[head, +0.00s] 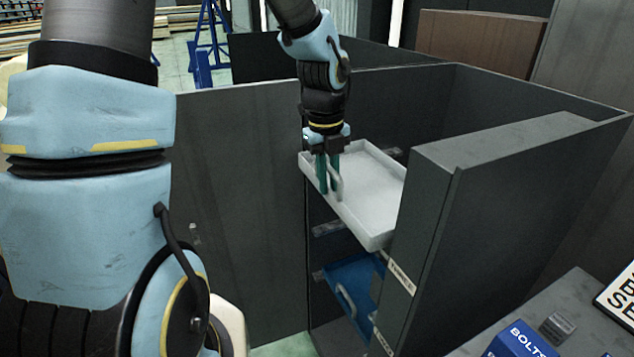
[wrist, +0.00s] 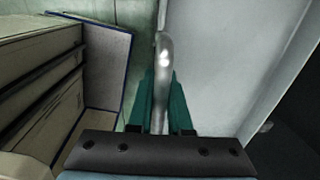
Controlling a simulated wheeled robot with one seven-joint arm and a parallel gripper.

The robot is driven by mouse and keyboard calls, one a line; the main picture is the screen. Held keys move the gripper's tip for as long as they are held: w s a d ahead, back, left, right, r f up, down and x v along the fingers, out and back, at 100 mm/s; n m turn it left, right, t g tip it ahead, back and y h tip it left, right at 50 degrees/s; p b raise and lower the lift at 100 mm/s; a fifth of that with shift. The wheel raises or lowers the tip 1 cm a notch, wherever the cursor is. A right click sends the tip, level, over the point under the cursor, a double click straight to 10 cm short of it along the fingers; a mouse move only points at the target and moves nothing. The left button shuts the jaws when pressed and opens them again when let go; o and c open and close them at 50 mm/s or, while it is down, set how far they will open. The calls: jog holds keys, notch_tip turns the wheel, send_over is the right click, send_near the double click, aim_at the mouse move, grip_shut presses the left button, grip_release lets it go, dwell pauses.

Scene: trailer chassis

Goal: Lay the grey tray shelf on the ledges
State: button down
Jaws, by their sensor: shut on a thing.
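The grey tray shelf (head: 372,190) is a pale, shallow, rimmed tray in the head view. It is in the opening of the dark cabinet (head: 432,200), its near right corner lower in the picture. My gripper (head: 329,190) points down at the tray's front left side, its green fingers shut on the tray's bar handle (wrist: 164,62). In the wrist view the handle runs between the fingers (wrist: 162,85), and the tray's pale face (wrist: 222,55) fills the right. One ledge (head: 327,228) shows on the inner wall below the tray. The cabinet's right panel hides part of the tray, and I cannot tell whether it touches the ledges.
A blue tray (head: 350,285) with a handle sits lower in the cabinet. Dark panels stand left (head: 240,200) and right of the opening. A blue bolts box (head: 520,341) is on a grey surface at the lower right. A slatted, box-like thing (wrist: 45,85) fills the wrist view's left.

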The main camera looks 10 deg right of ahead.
aim_at(358, 191)
jog(key=shift+w+d+p, duration=0.1)
jog(key=shift+w+d, duration=0.1)
jog(key=shift+d, duration=0.95)
jog(key=shift+w+d+p, duration=0.15)
jog(key=shift+w+d, duration=0.1)
jog(key=shift+d, duration=0.9)
jog(key=shift+w+d+p, duration=0.1)
jog(key=shift+w+d, duration=0.1)
jog(key=shift+d, duration=0.95)
jog(key=shift+d+f, duration=0.1)
jog(key=shift+f, duration=0.7)
jog(key=shift+c, duration=1.4)
grip_release()
